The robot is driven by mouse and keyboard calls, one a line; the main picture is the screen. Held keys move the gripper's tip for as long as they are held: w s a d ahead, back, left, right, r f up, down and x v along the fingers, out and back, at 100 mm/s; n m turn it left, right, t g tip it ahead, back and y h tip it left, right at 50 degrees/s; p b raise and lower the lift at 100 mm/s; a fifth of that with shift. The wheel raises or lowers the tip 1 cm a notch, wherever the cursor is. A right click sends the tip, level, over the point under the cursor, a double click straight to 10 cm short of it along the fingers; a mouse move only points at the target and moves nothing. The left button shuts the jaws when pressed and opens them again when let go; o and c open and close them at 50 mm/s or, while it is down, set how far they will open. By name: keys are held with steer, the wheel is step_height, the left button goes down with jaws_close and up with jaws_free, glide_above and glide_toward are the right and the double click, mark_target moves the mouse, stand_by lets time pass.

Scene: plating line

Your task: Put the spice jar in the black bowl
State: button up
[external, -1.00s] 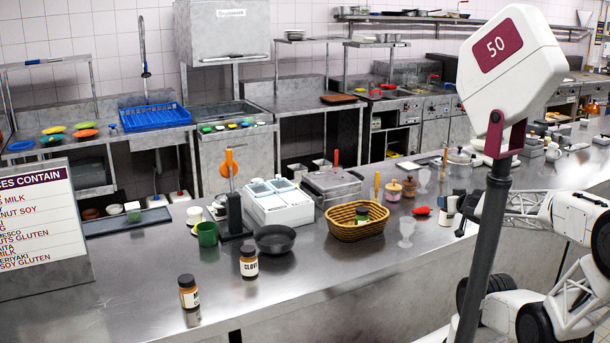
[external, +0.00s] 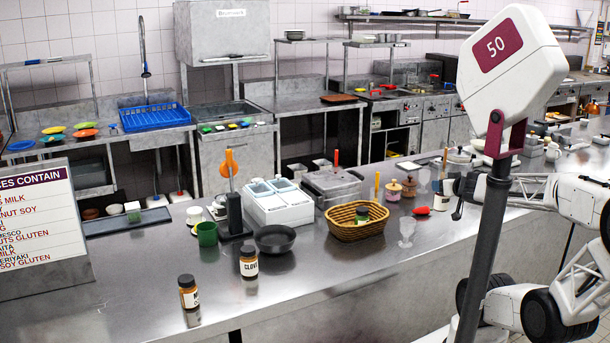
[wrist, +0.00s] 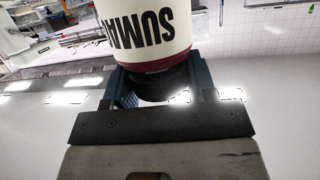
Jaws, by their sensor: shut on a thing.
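A spice jar (wrist: 150,25) with a cream label reading "SUMA…", a dark red band and a black cap fills the top of the wrist view. My gripper (wrist: 165,85) is shut on it at the cap end, one finger on each side. The black bowl (external: 275,239) stands on the counter left of centre, far from my gripper, and looks empty.
A clove jar (external: 249,263) and another jar (external: 189,292) stand near the front edge. A wicker basket (external: 345,231) holding a jar, a glass (external: 406,233), a red item (external: 421,210) and pots lie between bowl and gripper.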

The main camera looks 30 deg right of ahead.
steer(key=w+a+r+n+g+y, duration=0.3)
steer(key=w+a+n+y, duration=0.5)
steer(key=w+a, duration=1.35)
steer(key=w+a+f+n+g+y, duration=0.1)
steer(key=w+a+f+n+y, duration=0.2)
steer(key=a, duration=1.1)
steer(key=w+a+f+n+g+y, duration=0.1)
steer(key=w+a+n+g+y, duration=0.3)
steer(key=a, duration=1.1)
steer(key=f, duration=0.1)
steer(key=f+m+t, duration=0.1)
steer(key=f, duration=0.1)
steer(key=f+m+t+h, duration=0.1)
steer(key=f, duration=0.1)
steer(key=shift+w, duration=0.25)
steer(key=shift+f, duration=0.1)
step_height(320, 180, down, 6)
steer(key=shift+f, duration=0.15)
